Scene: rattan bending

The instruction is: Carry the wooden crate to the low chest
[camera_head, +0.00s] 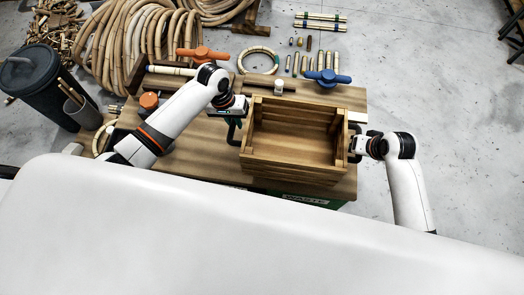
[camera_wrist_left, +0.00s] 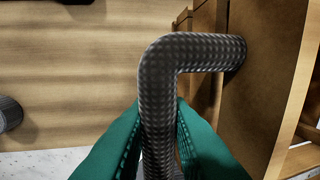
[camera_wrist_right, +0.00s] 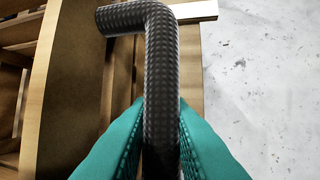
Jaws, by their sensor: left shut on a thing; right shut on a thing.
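The wooden crate (camera_head: 293,133) is an empty, slatted box with a dark handle on each side. In the head view it is at the right part of the wooden bench top (camera_head: 205,150); I cannot tell whether it rests on it. My left gripper (camera_head: 236,122) is at the crate's left side. In the left wrist view its green fingers are shut around the dark, bent handle (camera_wrist_left: 160,95). My right gripper (camera_head: 357,145) is at the crate's right side, its fingers shut around the other handle (camera_wrist_right: 160,90). The low chest is not clearly identifiable.
An orange-handled clamp (camera_head: 202,53) and a blue-handled clamp (camera_head: 328,78) stand at the bench's back. Rattan coils (camera_head: 130,40) and a dark bin (camera_head: 40,75) are to the left. Short rattan pieces and a ring (camera_head: 258,60) lie behind. Grey floor (camera_head: 450,130) is open at right.

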